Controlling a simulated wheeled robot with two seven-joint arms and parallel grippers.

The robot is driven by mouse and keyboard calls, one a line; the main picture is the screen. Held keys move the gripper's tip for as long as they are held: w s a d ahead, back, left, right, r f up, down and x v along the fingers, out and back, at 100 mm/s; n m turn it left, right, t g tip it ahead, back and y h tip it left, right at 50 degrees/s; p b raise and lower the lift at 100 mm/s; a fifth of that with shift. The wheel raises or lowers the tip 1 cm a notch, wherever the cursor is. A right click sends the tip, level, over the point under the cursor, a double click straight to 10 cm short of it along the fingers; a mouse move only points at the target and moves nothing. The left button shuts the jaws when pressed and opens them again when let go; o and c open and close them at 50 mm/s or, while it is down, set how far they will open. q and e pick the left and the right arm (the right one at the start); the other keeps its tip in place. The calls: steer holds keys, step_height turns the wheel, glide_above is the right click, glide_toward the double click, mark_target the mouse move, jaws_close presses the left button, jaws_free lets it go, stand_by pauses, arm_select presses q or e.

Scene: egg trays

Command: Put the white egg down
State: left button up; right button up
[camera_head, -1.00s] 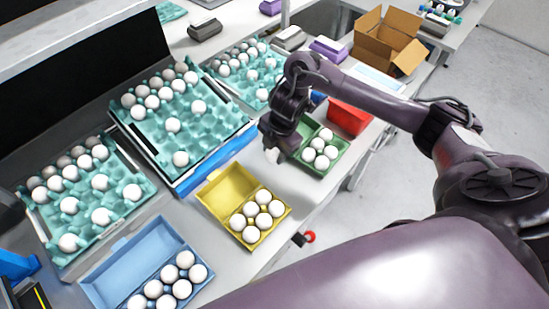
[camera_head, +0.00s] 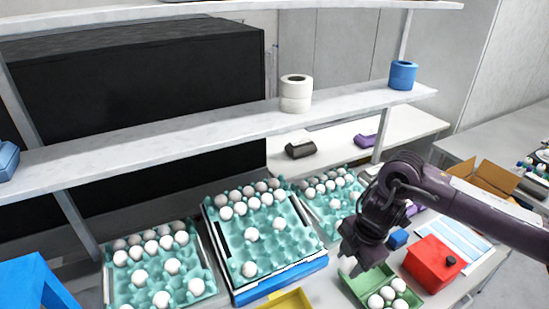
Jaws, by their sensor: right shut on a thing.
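My right gripper (camera_head: 352,264) comes in from the right and points down. It is shut on a white egg, which is mostly hidden by the fingers. The gripper is just above and left of the open green carton (camera_head: 355,288), over its lid side. White eggs (camera_head: 388,293) sit in that carton's right part. The yellow carton (camera_head: 287,301) shows only its upper part at the bottom edge. My left gripper is not in view.
Teal egg trays with several white eggs stand at the left (camera_head: 185,268), middle (camera_head: 285,243) and behind my right gripper (camera_head: 337,222). A red box (camera_head: 432,264) stands right of the green carton. A shelf (camera_head: 200,138) spans the back.

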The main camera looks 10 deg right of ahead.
steer(key=shift+s+a+f+m+h+b, duration=0.15)
steer(key=shift+a+f+m+h+b, duration=0.55)
steer(key=shift+m+b, duration=2)
steer(key=shift+s+a+f+m+h+b, duration=0.2)
steer(key=shift+a+f+m+h+b, duration=0.5)
steer(key=shift+m, duration=3.65)
steer(key=shift+s+a+f+m+h+b, duration=0.2)
steer(key=shift+a+f+m+b, duration=0.45)
steer(key=shift+m+b, duration=2.25)
steer(key=shift+a+r+m+p, duration=0.2)
steer(key=shift+m+p, duration=0.45)
steer(key=shift+p, duration=0.05)
